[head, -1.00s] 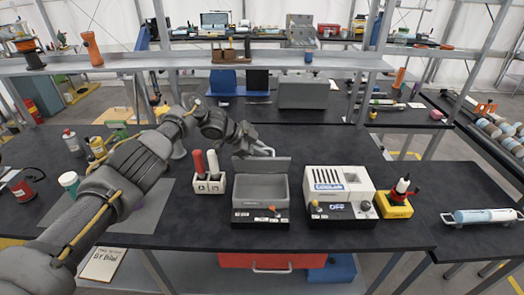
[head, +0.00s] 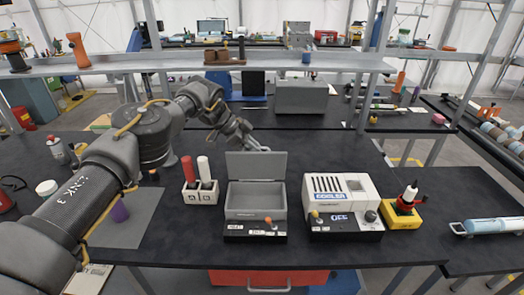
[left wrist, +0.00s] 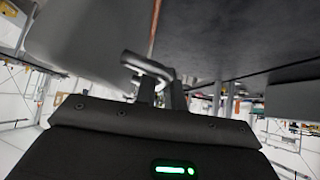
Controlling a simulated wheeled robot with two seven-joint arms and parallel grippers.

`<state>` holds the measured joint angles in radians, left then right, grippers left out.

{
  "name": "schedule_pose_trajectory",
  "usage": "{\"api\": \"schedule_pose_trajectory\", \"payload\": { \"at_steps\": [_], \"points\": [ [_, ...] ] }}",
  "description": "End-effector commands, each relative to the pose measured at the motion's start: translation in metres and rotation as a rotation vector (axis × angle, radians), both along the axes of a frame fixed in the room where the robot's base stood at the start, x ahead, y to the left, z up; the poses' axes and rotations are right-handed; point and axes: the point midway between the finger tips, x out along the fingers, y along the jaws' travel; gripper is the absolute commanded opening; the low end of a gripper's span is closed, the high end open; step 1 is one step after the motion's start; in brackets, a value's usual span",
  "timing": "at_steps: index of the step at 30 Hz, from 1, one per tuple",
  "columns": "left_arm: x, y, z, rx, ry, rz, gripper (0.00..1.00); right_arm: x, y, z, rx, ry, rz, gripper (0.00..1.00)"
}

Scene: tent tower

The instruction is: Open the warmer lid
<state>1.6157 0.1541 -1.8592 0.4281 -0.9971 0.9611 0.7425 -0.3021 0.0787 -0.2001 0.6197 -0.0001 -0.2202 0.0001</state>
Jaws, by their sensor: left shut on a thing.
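The warmer (head: 256,203) is a grey open-topped box with a dark control panel in front, near the table's middle front. Its lid (head: 256,167) stands raised along the back edge, inner face toward me, and the box's inside shows. My left gripper (head: 262,148) is behind the lid's top edge, its arm reaching over from the left. In the left wrist view its fingers (left wrist: 162,92) are shut on a bent metal handle (left wrist: 148,66) beside a grey surface. The lid hides part of this grip in the head view. My right gripper is out of view.
A white holder (head: 201,193) with a red and a white stick stands left of the warmer. A white cooler box (head: 341,197) stands close on its right, then a yellow block (head: 404,216) with a bottle. A shelf (head: 200,64) spans behind the table.

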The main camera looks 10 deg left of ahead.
Motion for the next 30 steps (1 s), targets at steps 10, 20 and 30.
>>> {"api": "schedule_pose_trajectory", "payload": {
  "at_steps": [10, 20, 30],
  "points": [
    [-0.0013, 0.0064, -0.0024, -0.007, 0.03, 0.007, 0.0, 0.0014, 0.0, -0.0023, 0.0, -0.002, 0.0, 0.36],
    [-0.0016, 0.0061, -0.0026, -0.007, 0.032, 0.006, 0.0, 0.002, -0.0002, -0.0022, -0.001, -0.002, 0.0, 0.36],
    [-0.0009, 0.0077, -0.0016, -0.006, 0.029, 0.009, 0.2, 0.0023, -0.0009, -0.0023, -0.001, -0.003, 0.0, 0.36]
  ]
}}
